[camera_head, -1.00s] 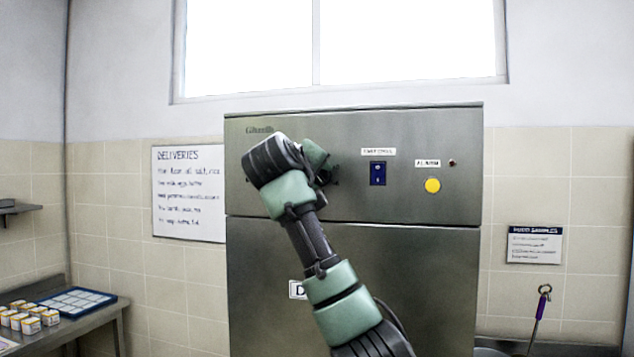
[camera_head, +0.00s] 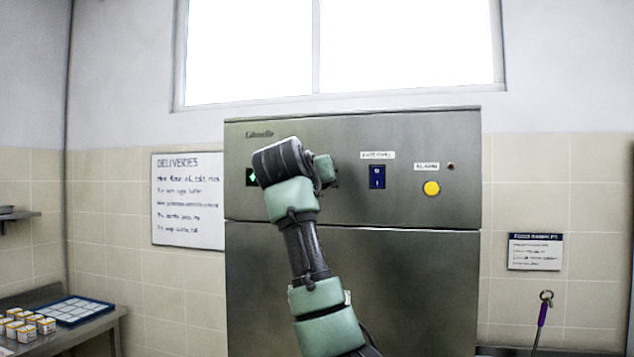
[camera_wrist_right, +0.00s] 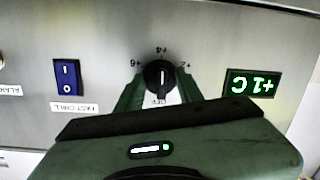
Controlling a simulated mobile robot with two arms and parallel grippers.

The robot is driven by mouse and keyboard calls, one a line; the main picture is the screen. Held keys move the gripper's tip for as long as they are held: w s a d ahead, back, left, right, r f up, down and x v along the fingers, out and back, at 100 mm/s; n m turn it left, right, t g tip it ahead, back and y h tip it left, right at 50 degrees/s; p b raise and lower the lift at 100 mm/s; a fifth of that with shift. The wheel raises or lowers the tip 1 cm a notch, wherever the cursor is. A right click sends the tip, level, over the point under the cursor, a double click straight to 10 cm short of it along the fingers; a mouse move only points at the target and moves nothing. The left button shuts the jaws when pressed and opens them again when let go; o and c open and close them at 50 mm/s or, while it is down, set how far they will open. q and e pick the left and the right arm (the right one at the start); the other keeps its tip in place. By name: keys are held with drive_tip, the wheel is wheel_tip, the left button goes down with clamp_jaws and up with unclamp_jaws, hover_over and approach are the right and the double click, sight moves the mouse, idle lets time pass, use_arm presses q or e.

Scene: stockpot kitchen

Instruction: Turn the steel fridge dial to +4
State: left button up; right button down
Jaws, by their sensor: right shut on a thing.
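The black fridge dial (camera_wrist_right: 160,77) shows in the right wrist view, which is upside down, on the steel panel (camera_head: 410,200). Marks +6, +4, +2 and OFF surround it, with +4 at the picture's top and OFF at the bottom. A light line on the knob runs roughly along the +4 to OFF axis; which end is the pointer I cannot tell. My right gripper (camera_wrist_right: 160,92) is shut on the dial, one green finger on each side. In the head view my right gripper (camera_head: 326,170) hides the dial. My left gripper is out of view.
A blue FAST CHILL switch (camera_head: 377,176) and a yellow ALARM button (camera_head: 432,188) sit right of the dial in the head view. A deliveries board (camera_head: 188,200) hangs left of the fridge.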

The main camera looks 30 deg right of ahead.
drive_tip(key=shift+w+f, duration=0.1)
drive_tip(key=shift+f, duration=0.2)
drive_tip(key=c, duration=0.9)
unclamp_jaws()
drive_tip(key=shift+a+r, duration=0.1)
drive_tip(key=shift+r, duration=0.05)
drive_tip(key=b+v, duration=0.3)
drive_tip(key=v, duration=0.5)
drive_tip(key=shift+b, duration=0.3)
